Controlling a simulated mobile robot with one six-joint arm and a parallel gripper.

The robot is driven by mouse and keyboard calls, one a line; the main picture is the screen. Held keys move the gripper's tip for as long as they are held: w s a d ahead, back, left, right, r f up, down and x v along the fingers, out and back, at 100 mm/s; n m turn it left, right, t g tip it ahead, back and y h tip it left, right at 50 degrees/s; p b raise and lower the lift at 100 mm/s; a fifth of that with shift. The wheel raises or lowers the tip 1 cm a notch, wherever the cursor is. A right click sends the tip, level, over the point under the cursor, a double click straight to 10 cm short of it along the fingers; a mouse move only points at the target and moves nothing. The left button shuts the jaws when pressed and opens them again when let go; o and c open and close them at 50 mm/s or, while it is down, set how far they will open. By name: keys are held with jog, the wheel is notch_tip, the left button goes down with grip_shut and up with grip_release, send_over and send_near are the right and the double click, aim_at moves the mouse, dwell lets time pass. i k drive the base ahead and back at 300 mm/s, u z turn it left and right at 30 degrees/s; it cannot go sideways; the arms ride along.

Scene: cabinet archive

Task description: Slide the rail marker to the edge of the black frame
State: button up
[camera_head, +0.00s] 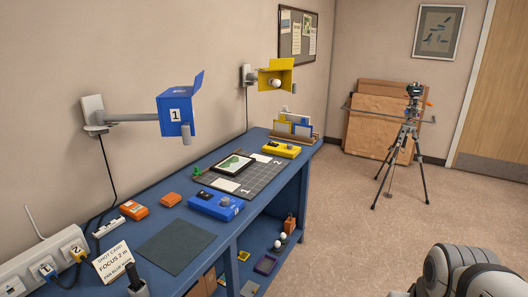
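A black frame (249,174) around a landscape picture lies on the dark gridded mat on the blue bench. A small green piece (197,171) sits at the mat's left edge, apart from the frame's left corner. It may be the rail marker, but I cannot tell for sure at this size. Part of my arm shows at the bottom right, well away from the bench. My gripper is not in view.
Left of the mat (264,184) are a blue box (216,204), orange boxes and a dark green pad (176,247). A yellow box (281,150) stands beyond. Blue (174,112) and yellow (276,75) wall lamps overhang the bench. A tripod (402,150) stands on open floor.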

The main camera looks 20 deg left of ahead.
aim_at(196, 173)
jog(key=u, duration=0.2)
jog(key=i, duration=1.45)
jog(key=u, duration=1.2)
jog(key=i, duration=0.6)
jog(key=u, duration=0.25)
jog(key=k, duration=0.85)
jog(key=u, duration=0.15)
jog(key=i, duration=0.85)
